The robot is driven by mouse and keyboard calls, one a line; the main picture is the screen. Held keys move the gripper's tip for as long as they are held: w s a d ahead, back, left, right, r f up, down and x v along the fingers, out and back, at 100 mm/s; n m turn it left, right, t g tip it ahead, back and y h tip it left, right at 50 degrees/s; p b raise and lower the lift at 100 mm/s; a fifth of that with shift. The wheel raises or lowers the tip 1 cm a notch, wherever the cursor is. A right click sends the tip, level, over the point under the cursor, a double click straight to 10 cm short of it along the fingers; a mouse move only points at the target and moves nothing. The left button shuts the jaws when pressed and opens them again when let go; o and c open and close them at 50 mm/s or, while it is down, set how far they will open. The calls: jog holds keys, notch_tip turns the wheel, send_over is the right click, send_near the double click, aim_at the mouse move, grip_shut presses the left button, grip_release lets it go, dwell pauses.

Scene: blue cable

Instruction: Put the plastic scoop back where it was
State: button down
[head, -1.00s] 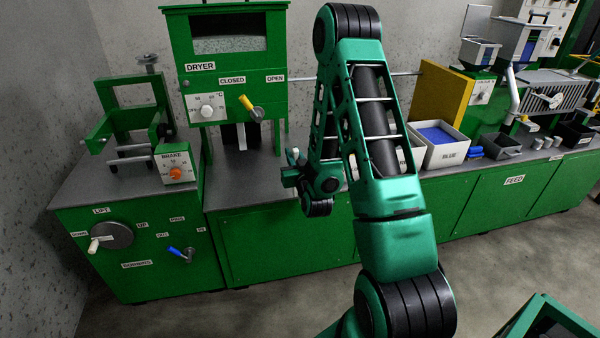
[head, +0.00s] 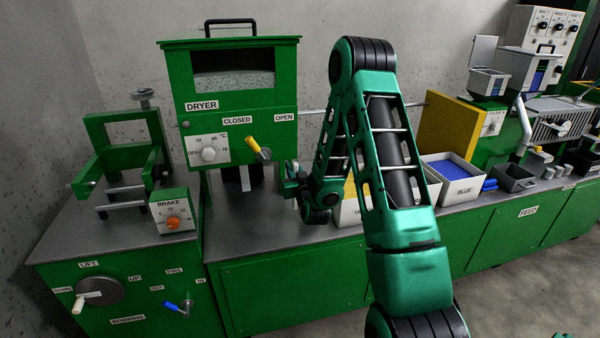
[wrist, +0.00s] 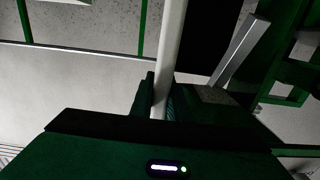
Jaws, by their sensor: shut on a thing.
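My gripper (head: 292,180) shows small at the left end of my folded arm, just right of the dryer's legs and over the bench. In the wrist view, its fingers (wrist: 160,98) are closed around a pale, straight rod (wrist: 171,50), which I take to be the handle of the plastic scoop. The rod runs up out of the top of that view. The scoop's bowl is not visible, and in the head view the held thing is too small to make out.
The green dryer (head: 240,110), with a yellow lever (head: 258,149), stands left of my gripper. Behind my arm are a partly hidden white box (head: 349,213) and a white BLUE box (head: 458,190). A blue object (head: 489,184) lies beside it. The bench front-left of my gripper (head: 235,225) is clear.

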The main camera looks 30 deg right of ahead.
jog(key=shift+w+d+f, duration=0.2)
jog(key=shift+d+f, duration=0.05)
jog(key=shift+f, duration=0.35)
jog(key=shift+w+d+f, duration=0.25)
jog(key=shift+d+f, duration=0.05)
jog(key=shift+f, duration=0.25)
jog(key=shift+w+d+f, duration=0.2)
jog(key=shift+d+f, duration=0.05)
jog(key=shift+f, duration=0.35)
jog(key=c, duration=1.7)
grip_release()
jog(key=shift+a+f, duration=0.1)
